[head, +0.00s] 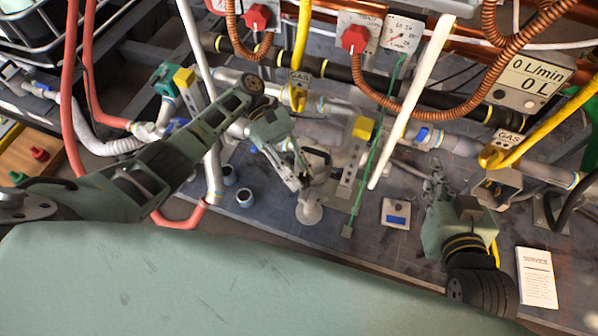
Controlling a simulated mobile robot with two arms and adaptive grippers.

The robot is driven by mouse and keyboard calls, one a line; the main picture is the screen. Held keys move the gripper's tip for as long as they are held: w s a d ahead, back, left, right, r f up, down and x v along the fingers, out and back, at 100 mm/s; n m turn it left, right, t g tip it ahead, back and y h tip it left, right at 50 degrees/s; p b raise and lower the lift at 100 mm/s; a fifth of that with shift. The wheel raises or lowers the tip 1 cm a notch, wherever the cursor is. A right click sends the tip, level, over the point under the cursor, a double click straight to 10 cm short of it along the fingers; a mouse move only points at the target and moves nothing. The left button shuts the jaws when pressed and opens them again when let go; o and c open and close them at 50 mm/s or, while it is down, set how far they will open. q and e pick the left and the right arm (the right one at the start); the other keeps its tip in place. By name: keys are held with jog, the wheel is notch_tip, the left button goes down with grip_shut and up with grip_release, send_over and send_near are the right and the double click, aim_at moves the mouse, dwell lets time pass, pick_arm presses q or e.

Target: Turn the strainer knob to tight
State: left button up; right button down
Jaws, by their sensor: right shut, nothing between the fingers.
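A pale grey fitting (310,207) with a rounded, flared lower end hangs below the pipes near the middle of the head view; it looks like the strainer and its knob. No tight marking is readable on it. My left gripper (298,172) reaches in from the left and points down at the fitting's upper left side. Its fingers overlap the fitting in the picture, and I cannot tell whether they touch it or how far they are open. My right gripper (436,178) is shut and empty, pointing up, well to the right of the fitting.
A white booklet (537,278) lies at right. Two small cups (245,197) stand left of the fitting.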

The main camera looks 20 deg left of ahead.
pick_arm(q)
jog(key=o, duration=0.4)
jog(key=shift+w+d, duration=0.1)
jog(key=shift+v, duration=3.75)
